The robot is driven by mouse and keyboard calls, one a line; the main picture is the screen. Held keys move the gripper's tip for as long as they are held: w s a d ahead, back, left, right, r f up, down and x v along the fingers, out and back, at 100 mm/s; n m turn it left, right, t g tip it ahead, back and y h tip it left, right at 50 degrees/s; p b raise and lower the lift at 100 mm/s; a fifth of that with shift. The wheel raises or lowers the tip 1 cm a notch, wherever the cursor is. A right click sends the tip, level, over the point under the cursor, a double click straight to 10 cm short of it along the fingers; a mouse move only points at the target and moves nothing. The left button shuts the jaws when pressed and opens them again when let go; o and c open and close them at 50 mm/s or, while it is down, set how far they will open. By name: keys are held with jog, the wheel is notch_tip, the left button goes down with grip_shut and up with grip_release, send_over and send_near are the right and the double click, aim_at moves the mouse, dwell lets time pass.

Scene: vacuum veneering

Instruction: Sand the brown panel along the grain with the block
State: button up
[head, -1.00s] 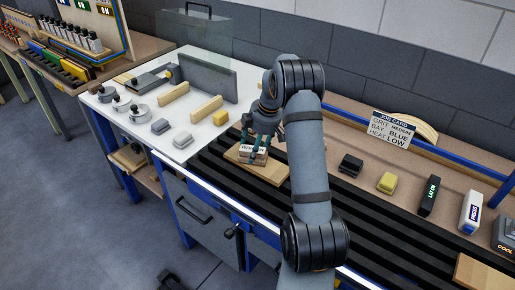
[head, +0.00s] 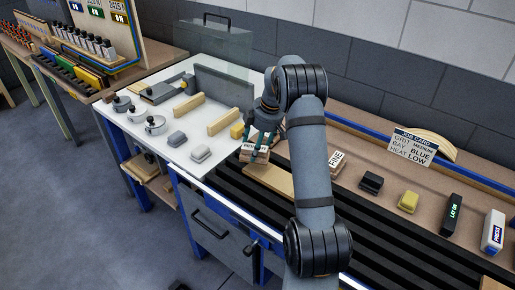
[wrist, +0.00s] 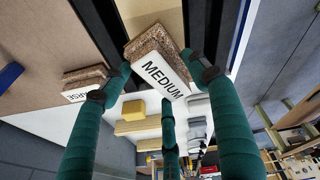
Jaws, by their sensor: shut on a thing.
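My gripper (head: 262,138) is shut on a sanding block (head: 254,155), at the far left end of the tan-brown panel (head: 268,181). In the wrist view the block (wrist: 158,62) reads MEDIUM on its white face, with a speckled brown side, and sits between the dark green fingers. The panel lies on black slats, its near part bare; a strip of it shows at the top of the wrist view (wrist: 150,9). I cannot tell whether the block touches the panel. Another block, lettering partly hidden, shows in the wrist view (wrist: 86,86).
A job card (head: 413,147) reads grit medium, bay blue, heat low. A black block (head: 371,183) and a yellow block (head: 408,202) lie on the bench to the right. The white table (head: 178,160) at left holds pots, strips and small blocks.

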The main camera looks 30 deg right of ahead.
jog(key=shift+r+p, duration=0.3)
jog(key=shift+r, duration=0.55)
jog(key=shift+w+r+p, duration=0.25)
jog(key=shift+r+p, duration=0.4)
jog(key=shift+r, duration=0.1)
jog(key=shift+s+r+p, duration=0.15)
jog(key=shift+r+p, duration=0.15)
jog(key=shift+r, duration=0.25)
